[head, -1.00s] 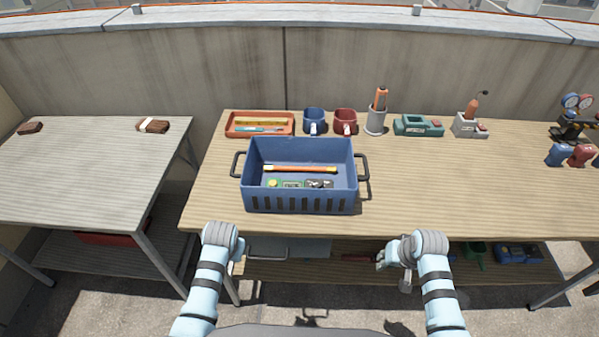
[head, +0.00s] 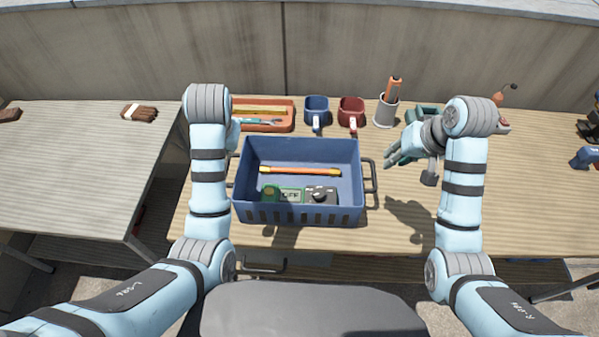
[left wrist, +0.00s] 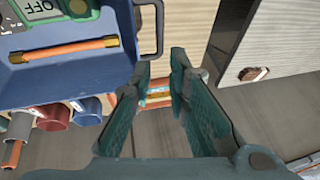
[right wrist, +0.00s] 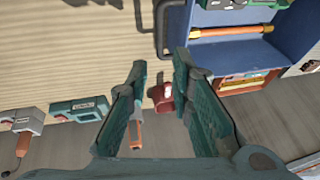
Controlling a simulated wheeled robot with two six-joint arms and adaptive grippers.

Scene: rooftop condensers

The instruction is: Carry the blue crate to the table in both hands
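The blue crate (head: 299,214) sits upright on the wooden workbench (head: 400,232), with a dark handle at each end. Inside are an orange rod with yellow ends (head: 300,171) and a green meter (head: 290,194) marked OFF. My left gripper (left wrist: 160,72) is open and empty near the crate's left handle (left wrist: 152,30); in the head view my arm mostly hides it. My right gripper (right wrist: 160,70) is open and empty, to the right of the crate's right handle (head: 370,177), apart from it. A lower grey-topped table (head: 75,185) stands to the left.
Behind the crate are an orange tray (head: 285,125), a blue mug (head: 317,109), a red mug (head: 351,110) and a grey holder (head: 386,112). A brown brush (head: 140,112) lies on the left table. That table's middle is clear. A concrete wall runs behind.

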